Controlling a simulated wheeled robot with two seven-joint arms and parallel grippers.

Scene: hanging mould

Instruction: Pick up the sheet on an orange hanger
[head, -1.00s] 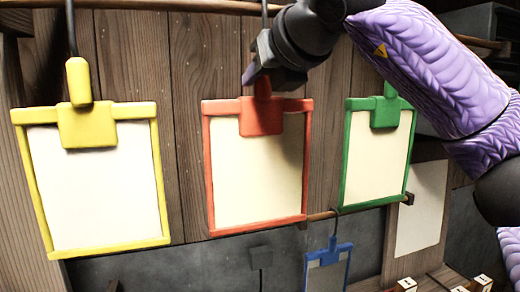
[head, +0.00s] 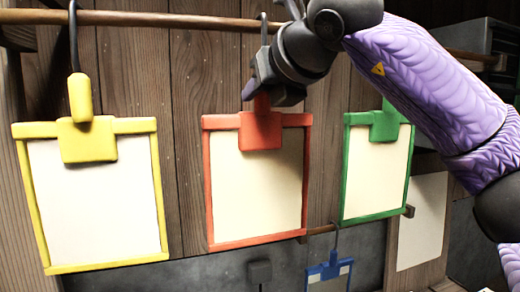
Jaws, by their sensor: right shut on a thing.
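The orange hanger (head: 262,131), a reddish-orange frame with a clip block at its top, hangs in the middle of the head view. It holds a cream-white sheet (head: 257,190). Its dark hook (head: 263,32) reaches up to the wooden rail. My right gripper (head: 262,92) comes from the upper right and is shut on the stem of the orange hanger, just above the clip block. The gripper hides most of that stem. My left gripper is not in view.
A yellow hanger (head: 87,140) with a white sheet hangs at left, and a green hanger (head: 385,126) at right, partly behind my right arm. A wooden rail (head: 180,20) runs along the top. A blue hanger (head: 328,271) hangs lower, from a second rail.

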